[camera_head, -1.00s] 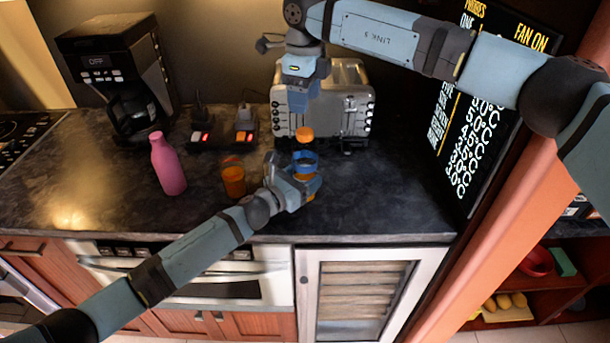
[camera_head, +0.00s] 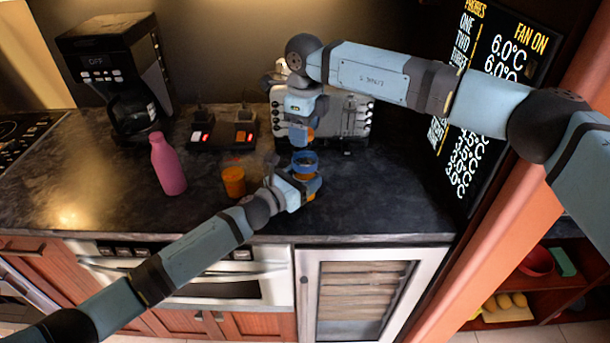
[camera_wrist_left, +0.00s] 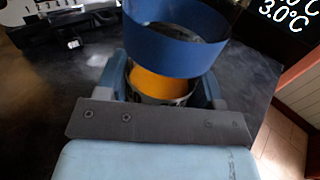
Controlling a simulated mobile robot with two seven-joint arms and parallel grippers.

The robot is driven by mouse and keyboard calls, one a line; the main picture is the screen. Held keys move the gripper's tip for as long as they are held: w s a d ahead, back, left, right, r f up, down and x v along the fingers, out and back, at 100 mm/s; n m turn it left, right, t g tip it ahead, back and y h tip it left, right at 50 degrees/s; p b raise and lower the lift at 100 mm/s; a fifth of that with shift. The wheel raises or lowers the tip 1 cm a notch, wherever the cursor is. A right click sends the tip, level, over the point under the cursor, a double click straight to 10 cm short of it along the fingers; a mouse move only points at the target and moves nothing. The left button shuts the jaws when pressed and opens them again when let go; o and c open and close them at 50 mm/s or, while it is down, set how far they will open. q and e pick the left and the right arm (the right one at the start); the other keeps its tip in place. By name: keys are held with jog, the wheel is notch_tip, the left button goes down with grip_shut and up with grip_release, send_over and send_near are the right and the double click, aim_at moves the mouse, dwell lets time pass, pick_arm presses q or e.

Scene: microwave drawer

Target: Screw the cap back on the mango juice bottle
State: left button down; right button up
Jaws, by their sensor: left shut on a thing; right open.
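My left gripper (camera_head: 304,184) is shut on the mango juice bottle, whose orange side (camera_wrist_left: 160,86) shows between the fingers in the left wrist view. A wide blue ring (camera_wrist_left: 175,52) sits at the bottle's top, and it also shows in the head view (camera_head: 305,158). My right gripper (camera_head: 300,138) is open, pointing down just above the ring. A small orange piece, seemingly the cap (camera_head: 310,132), shows at its fingers. The fingers partly hide it, and I cannot tell whether it touches them.
An orange cup (camera_head: 234,181) and a pink bottle (camera_head: 167,164) stand to the left on the dark counter (camera_head: 385,205). A toaster (camera_head: 350,115) is close behind my right gripper. A coffee maker (camera_head: 120,80) stands at the back left. The counter at right is clear.

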jog(key=c, duration=1)
jog(key=shift+o, duration=0.2)
jog(key=o, duration=1.1)
notch_tip(320, 180, up, 12)
pick_arm(q)
jog(key=shift+c, duration=0.8)
grip_release()
